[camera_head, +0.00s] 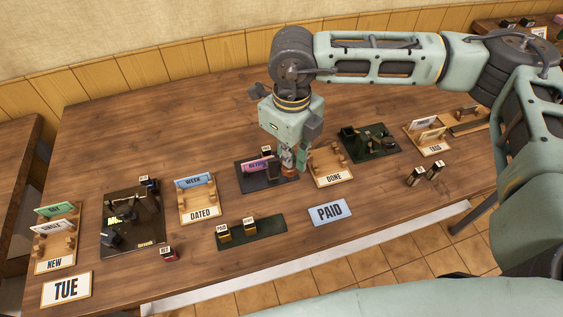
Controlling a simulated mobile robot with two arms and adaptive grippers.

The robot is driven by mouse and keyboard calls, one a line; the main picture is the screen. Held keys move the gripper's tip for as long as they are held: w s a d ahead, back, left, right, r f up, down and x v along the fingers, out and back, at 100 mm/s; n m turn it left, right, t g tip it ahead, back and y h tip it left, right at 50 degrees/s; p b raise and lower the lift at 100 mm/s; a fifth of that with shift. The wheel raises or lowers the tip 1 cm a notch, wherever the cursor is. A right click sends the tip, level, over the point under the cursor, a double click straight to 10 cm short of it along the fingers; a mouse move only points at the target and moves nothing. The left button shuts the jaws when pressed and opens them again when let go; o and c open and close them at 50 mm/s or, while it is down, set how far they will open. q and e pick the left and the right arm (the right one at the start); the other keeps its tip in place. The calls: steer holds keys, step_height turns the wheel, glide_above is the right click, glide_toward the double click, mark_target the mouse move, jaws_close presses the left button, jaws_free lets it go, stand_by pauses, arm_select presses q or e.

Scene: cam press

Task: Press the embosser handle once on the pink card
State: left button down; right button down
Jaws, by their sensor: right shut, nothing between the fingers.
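The pink card (257,165), with dark lettering partly hidden, stands at the dark embosser base (254,184) in the middle of the table. My right gripper (291,168) is shut and points down over the right part of this device. It hides the handle and much of the device. I cannot tell whether the fingertips touch the handle. My left gripper is not in view.
A dark device (145,232) stands at left and a green one (371,153) at right.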

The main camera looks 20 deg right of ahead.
steer(key=shift+r, duration=0.6)
steer(key=shift+r, duration=0.1)
steer(key=shift+r+p, duration=1.2)
steer(key=shift+r, duration=1.2)
